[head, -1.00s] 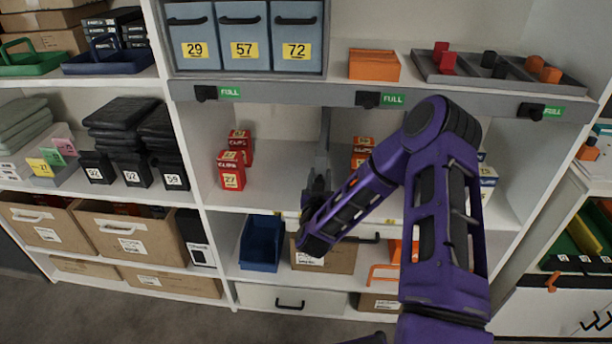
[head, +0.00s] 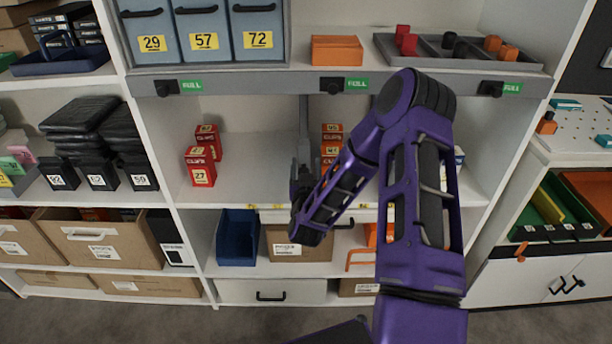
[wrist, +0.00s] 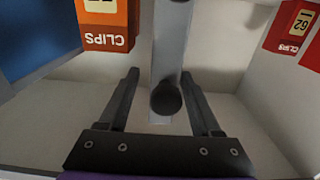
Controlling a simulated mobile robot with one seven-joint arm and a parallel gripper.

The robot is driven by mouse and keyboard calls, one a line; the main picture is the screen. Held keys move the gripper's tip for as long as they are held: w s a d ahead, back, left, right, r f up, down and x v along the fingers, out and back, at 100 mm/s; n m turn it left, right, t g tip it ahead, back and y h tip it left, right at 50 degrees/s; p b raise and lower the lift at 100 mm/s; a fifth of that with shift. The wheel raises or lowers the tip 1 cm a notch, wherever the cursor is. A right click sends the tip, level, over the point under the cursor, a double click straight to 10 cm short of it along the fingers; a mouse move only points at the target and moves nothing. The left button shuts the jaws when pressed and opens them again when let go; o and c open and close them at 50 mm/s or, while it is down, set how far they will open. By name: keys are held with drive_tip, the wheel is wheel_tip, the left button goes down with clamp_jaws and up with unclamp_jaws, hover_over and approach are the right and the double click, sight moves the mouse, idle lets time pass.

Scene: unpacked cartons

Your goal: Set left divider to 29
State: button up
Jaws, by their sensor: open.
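The left divider is a grey upright bar (head: 304,125) on the middle shelf, between two groups of red and orange clips boxes. In the wrist view the bar (wrist: 172,50) runs down the middle and ends in a round dark knob (wrist: 166,98). My gripper (wrist: 160,76) is open, with one finger on each side of the bar. I cannot tell whether either finger touches it. In the head view my gripper (head: 302,180) is dark and partly hidden by my purple arm. The shelf's front edge carries small yellow marks (head: 264,206), too small to read.
Red clips boxes (head: 200,167) stand left of the bar, one labelled 27. Other clips boxes (head: 331,138) stand close on its right. A blue bin (head: 237,238) sits below.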

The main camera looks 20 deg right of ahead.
drive_tip(key=p+v, duration=0.1)
drive_tip(key=v, duration=1.6)
drive_tip(key=shift+s, duration=0.1)
